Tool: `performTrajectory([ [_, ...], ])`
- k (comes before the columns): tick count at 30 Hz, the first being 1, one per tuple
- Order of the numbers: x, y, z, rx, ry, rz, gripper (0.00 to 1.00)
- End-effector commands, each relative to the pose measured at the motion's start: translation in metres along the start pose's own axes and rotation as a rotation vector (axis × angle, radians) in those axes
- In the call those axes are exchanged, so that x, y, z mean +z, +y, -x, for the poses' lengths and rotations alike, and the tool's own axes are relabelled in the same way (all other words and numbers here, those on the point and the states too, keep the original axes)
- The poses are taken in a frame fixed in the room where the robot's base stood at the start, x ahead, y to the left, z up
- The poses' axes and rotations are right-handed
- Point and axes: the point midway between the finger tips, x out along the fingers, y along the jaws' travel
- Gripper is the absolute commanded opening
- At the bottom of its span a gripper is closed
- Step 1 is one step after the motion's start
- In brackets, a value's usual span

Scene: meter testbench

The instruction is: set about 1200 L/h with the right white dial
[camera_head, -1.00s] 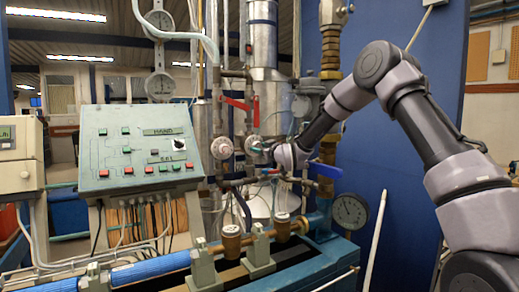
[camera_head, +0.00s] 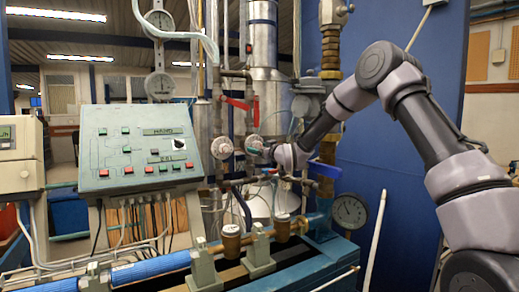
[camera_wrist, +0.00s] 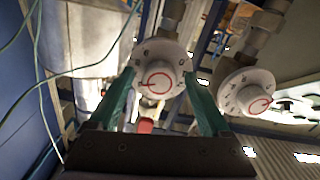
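The right white dial (camera_head: 254,144) sits on the pipework behind the bench, with my gripper at its front. In the wrist view the right white dial (camera_wrist: 158,80) lies between the two green fingers of my gripper (camera_wrist: 159,75). It shows a red ring with a red mark pointing left and dark markings round its face. The fingertips reach its rim on both sides and look closed on it, though the contact is partly hidden. The left white dial (camera_head: 222,147) is beside it and free; it also shows at the right of the wrist view (camera_wrist: 247,92).
A red lever (camera_head: 240,104) is above the dials and a blue lever (camera_head: 325,170) is below right. A sloped control panel (camera_head: 138,150) stands left, with a small display box (camera_head: 17,150) beyond it. A round gauge (camera_head: 349,211) is at lower right. Pipes crowd the dials.

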Motion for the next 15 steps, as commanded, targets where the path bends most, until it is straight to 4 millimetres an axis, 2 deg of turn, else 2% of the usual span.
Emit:
performTrajectory([
  [8, -0.001, 0.000, 0.004, 0.000, 0.002, 0.001, 0.81],
  [11, -0.002, 0.001, 0.017, 0.001, 0.001, 0.003, 0.81],
  [15, -0.001, 0.001, 0.045, 0.001, 0.001, 0.002, 0.81],
])
